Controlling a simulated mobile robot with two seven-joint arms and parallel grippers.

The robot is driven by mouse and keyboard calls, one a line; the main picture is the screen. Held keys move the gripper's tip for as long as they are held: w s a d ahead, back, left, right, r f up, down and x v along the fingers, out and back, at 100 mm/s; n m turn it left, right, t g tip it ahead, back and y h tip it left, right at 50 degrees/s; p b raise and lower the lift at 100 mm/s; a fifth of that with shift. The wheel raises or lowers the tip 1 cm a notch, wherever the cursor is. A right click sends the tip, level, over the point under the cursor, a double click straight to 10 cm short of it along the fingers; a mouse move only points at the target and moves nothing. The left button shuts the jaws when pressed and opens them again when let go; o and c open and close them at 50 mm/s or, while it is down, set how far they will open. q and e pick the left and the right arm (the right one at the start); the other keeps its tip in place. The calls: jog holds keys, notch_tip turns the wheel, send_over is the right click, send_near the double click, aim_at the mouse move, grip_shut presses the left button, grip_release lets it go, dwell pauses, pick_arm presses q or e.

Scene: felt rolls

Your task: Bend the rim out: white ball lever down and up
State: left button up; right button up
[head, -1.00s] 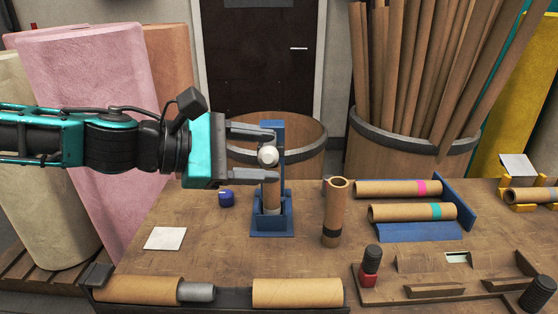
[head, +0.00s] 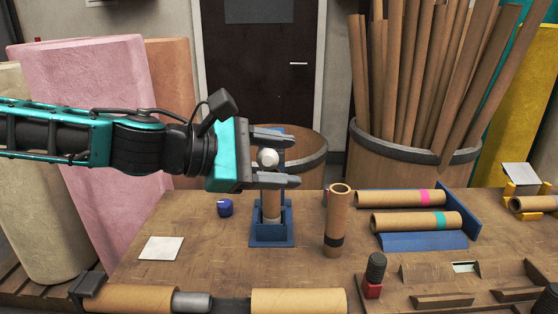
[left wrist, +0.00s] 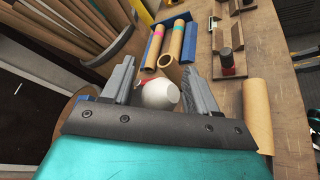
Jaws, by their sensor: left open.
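The white ball (head: 268,158) of the lever sits in front of the blue press stand (head: 286,222), whose upper part is partly hidden by my gripper. A brown cardboard tube (head: 271,204) stands upright in the press below the ball. My left gripper (head: 288,160) is open, with one finger above and one below the ball in the head view. My right gripper is not in view.
An upright tube (head: 336,222) with a dark band stands right of the press. Two tubes with pink and teal bands lie in a blue rack (head: 458,212). A blue knob (head: 225,208) and a white card (head: 161,248) lie to the left.

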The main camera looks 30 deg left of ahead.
pick_arm(q)
grip_shut()
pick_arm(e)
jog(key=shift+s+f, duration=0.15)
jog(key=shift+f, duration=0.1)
pick_arm(q)
jog(key=shift+r, duration=0.1)
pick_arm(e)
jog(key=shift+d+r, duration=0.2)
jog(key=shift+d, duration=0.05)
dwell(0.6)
pick_arm(q)
jog(key=shift+p, duration=0.35)
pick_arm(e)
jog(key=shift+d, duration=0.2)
